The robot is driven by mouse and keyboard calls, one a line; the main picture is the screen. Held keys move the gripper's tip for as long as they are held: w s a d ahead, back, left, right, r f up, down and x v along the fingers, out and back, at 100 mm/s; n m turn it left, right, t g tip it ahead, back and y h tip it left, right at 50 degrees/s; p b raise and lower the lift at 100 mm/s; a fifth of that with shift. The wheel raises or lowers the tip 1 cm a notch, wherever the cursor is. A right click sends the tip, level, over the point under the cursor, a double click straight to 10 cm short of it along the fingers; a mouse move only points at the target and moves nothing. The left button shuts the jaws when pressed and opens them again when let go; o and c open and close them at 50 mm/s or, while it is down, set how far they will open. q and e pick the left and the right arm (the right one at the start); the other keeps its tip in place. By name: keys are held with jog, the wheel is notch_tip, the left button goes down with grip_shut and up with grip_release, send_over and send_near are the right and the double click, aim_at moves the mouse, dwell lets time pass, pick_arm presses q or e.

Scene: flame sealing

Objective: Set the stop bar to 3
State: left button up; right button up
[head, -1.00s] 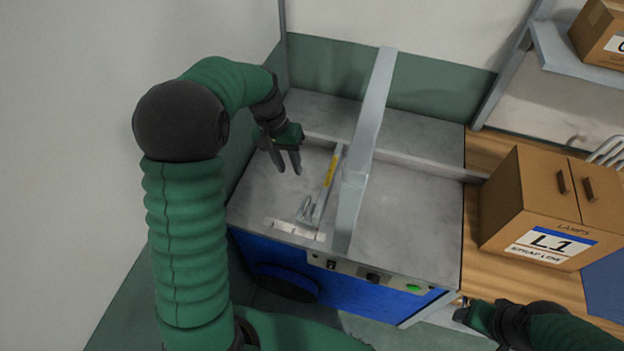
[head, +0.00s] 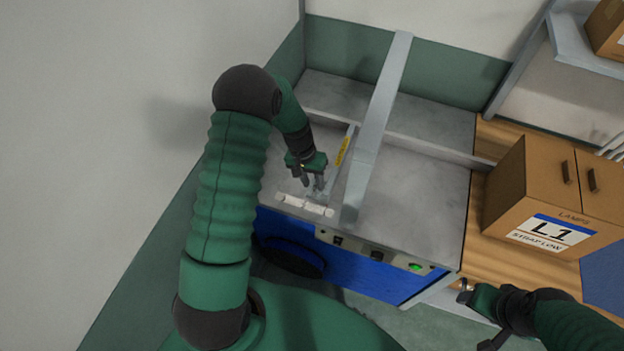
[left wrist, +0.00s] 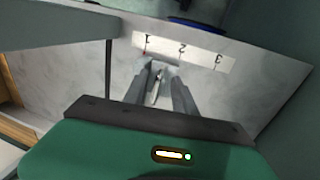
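The stop bar (head: 345,150) is a thin grey metal bar with a yellow label, lying on the grey machine top. A small upright metal handle (head: 319,183) stands at its near end. A white scale strip (head: 305,205) runs along the front edge. In the left wrist view the scale strip (left wrist: 183,50) reads 1, 2, 3, and a small red mark sits by the 1. My left gripper (head: 312,184) is down at the handle; its fingers (left wrist: 156,75) are apart with metal between them, contact unclear. My right gripper (head: 463,293) is off the machine's front right corner, its fingers too small to judge.
A tall grey arch (head: 376,120) crosses the machine top just right of the stop bar. A low rail (head: 430,152) runs across behind. A cardboard box marked L1 (head: 545,190) stands on the wooden table to the right. A control panel (head: 375,254) is on the front.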

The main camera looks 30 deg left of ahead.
pick_arm(q)
jog(key=shift+w+d, duration=0.1)
jog(key=shift+d, duration=0.15)
jog(key=shift+w+d, duration=0.1)
jog(key=shift+d, duration=0.05)
jog(key=c, duration=0.5)
grip_shut()
jog(key=shift+a, duration=0.6)
jog(key=shift+d, duration=0.35)
jog(key=shift+a, duration=0.2)
